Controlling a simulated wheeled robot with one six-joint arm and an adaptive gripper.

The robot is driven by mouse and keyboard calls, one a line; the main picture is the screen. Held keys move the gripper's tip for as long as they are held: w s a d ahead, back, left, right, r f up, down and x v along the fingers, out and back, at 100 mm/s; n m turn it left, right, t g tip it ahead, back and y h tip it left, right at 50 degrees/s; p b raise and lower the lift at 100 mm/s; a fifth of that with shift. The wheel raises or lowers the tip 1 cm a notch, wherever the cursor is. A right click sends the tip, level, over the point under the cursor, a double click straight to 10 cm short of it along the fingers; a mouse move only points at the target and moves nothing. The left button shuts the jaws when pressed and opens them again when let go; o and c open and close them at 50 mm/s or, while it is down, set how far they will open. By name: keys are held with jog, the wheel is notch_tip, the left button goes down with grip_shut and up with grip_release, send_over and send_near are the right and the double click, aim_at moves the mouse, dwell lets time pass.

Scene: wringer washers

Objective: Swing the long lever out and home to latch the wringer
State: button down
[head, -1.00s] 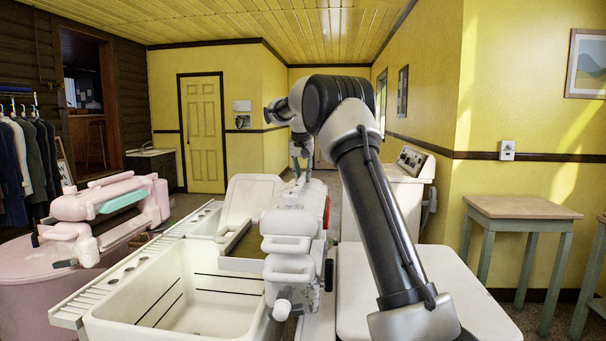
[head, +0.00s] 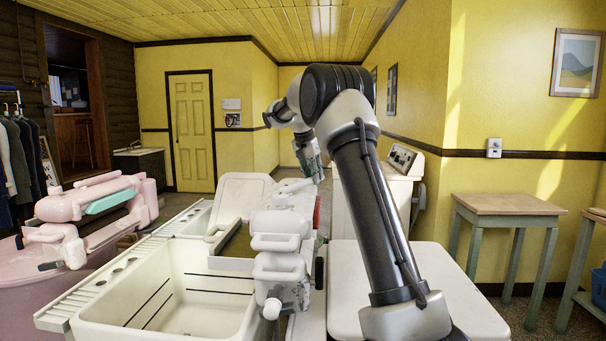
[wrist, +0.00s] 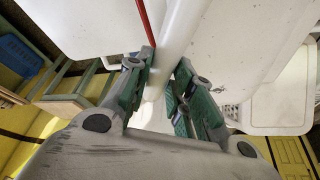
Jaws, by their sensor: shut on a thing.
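The white wringer (head: 278,243) stands beside the white double tub (head: 165,321), in the middle of the head view. The long lever (wrist: 178,32) shows in the wrist view as a pale rod running between my green fingers. My gripper (wrist: 166,66) is shut on this rod near its end. In the head view my gripper (head: 316,178) is just beyond and right of the wringer's far end, and the lever is small and partly hidden there. I cannot tell from these views whether the wringer is latched.
A pink washer with its own wringer (head: 88,207) stands at left. A white lid-like surface (head: 440,290) lies at right under my arm. A white machine (head: 400,185) and a wooden table (head: 512,205) stand further right. A red strip (wrist: 144,22) is close to my fingers.

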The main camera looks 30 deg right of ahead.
jog(key=s+m, duration=0.1)
jog(key=s+d+m, duration=0.1)
jog(key=s, duration=0.1)
jog(key=s+r+m+g, duration=0.1)
jog(key=shift+s+d+r+m+h, duration=0.1)
jog(key=shift+s+d+m+h, duration=0.2)
jog(key=shift+m, duration=0.1)
jog(key=c, duration=2.2)
grip_release()
jog(key=shift+s, duration=0.35)
jog(key=o, duration=1)
jog(key=shift+f, duration=0.25)
jog(key=shift+c, duration=0.2)
jog(key=w+v, duration=0.1)
jog(key=v, duration=1.1)
jog(key=shift+s, duration=0.25)
jog(key=shift+c, duration=0.2)
